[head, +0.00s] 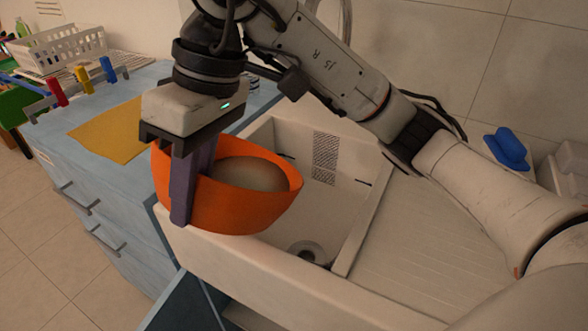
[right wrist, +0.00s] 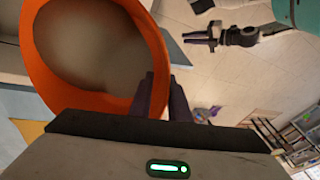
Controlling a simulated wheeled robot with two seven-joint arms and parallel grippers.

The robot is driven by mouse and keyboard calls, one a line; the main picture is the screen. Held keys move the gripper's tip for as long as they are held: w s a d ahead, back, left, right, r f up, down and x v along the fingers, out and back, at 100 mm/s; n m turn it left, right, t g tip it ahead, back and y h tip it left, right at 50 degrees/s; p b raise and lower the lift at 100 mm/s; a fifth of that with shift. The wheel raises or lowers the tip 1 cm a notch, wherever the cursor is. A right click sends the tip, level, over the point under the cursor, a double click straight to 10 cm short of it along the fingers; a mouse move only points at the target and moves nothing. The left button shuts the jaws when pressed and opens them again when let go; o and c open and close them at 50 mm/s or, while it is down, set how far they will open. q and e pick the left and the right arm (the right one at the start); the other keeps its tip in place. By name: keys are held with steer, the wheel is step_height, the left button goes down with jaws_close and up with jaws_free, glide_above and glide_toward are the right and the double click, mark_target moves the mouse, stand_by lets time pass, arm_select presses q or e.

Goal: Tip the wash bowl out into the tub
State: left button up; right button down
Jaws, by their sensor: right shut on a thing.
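The wash bowl (head: 245,208) is orange and holds murky grey-brown liquid. It is above the left front part of the white tub (head: 345,225), apparently tilted a little to the right; the exact height is unclear. My right gripper (head: 186,192) is shut on the bowl's left wall, with one purple finger outside. In the right wrist view the bowl (right wrist: 158,75) fills the upper left, liquid still inside. The tub's drain shows below the bowl, and the bowl hides the tub's left part. A dark gripper, probably my left (right wrist: 200,38), shows small in the right wrist view; its jaws are unclear.
A ribbed drainboard (head: 425,240) lies right of the tub basin. A blue counter (head: 85,165) on the left carries a yellow cloth (head: 110,130), a rack with coloured clips (head: 80,85) and a white basket (head: 60,50). A blue object (head: 508,150) sits at the back right.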

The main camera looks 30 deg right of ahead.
arm_select(q)
steer(key=shift+r, duration=0.1)
arm_select(e)
steer(key=shift+w+d+r+y, duration=0.15)
steer(key=shift+d+r+y, duration=0.15)
steer(key=shift+d, duration=0.2)
steer(key=shift+d+r, duration=0.1)
steer(key=shift+d, duration=0.05)
arm_select(q)
steer(key=shift+w+r, duration=0.1)
arm_select(e)
steer(key=shift+w+d+r+y, duration=0.15)
steer(key=shift+d+r+y, duration=0.05)
steer(key=shift+d+y, duration=0.2)
arm_select(q)
steer(key=shift+a+r+p, duration=0.1)
steer(key=shift+p, duration=0.3)
arm_select(e)
steer(key=shift+w+d+r+g+y, duration=0.25)
steer(key=shift+d+r+y, duration=0.25)
steer(key=shift+d+y, duration=0.25)
arm_select(q)
steer(key=shift+a+r+p, duration=0.1)
steer(key=shift+r+p, duration=0.3)
steer(key=shift+p, duration=0.25)
arm_select(e)
steer(key=shift+w+d+r+y, duration=0.1)
steer(key=shift+d+r+y, duration=0.5)
steer(key=shift+r, duration=0.2)
